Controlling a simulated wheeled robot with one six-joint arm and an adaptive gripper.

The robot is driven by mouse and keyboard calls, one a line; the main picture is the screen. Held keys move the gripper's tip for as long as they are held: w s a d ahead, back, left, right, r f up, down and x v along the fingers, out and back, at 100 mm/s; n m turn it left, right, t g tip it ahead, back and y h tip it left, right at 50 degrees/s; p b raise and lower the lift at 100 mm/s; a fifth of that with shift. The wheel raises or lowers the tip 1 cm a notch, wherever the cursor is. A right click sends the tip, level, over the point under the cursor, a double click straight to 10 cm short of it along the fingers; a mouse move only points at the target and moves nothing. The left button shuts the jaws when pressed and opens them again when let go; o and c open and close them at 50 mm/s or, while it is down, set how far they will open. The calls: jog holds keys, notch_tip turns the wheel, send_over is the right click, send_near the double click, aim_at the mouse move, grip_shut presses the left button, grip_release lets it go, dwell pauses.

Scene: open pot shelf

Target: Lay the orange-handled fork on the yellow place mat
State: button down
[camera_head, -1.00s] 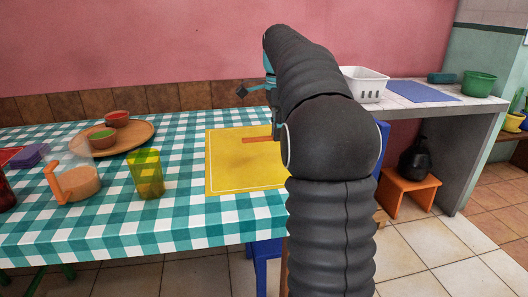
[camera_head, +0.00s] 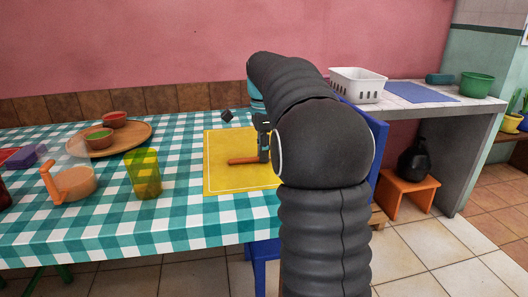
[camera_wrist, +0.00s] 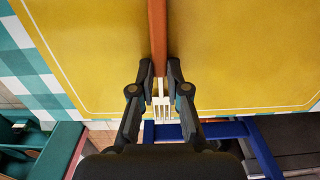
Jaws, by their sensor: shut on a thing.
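The orange-handled fork (camera_head: 243,160) is held over the yellow place mat (camera_head: 222,180), its handle pointing left in the head view. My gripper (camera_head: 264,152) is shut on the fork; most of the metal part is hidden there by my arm. In the wrist view, my gripper's fingertips (camera_wrist: 160,70) close on the fork near the handle's lower end. The handle (camera_wrist: 157,30) extends over the place mat (camera_wrist: 240,50), and the pale tines (camera_wrist: 163,106) point toward the mat's edge. The fork is low over the mat; I cannot tell whether it touches.
On the checked tablecloth (camera_head: 200,222), a yellow-green glass (camera_head: 145,175) stands left of the mat. Farther left are an orange-handled cup (camera_head: 75,183) and a wooden tray (camera_head: 140,135) with bowls. A blue chair (camera_head: 376,140) stands by the table's right end.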

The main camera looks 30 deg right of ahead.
jog(key=c, duration=1.2)
grip_release()
jog(key=shift+f, duration=0.1)
jog(key=shift+o, duration=0.2)
notch_tip(320, 180, up, 12)
jog(key=p, duration=0.1)
jog(key=s+a+n+t, duration=0.2)
jog(key=s+a+n, duration=0.5)
jog(key=s+a, duration=0.1)
jog(key=s+a+f+n+t, duration=0.1)
jog(key=s+a+f+n, duration=0.3)
jog(key=s+f+n, duration=0.3)
jog(key=s+a+f+n+t, duration=0.2)
jog(key=s+a+f+n, duration=0.3)
jog(key=s+f, duration=0.5)
jog(key=s+n, duration=0.2)
jog(key=s, duration=0.1)
jog(key=shift+f+t, duration=0.3)
jog(key=shift+f, duration=0.05)
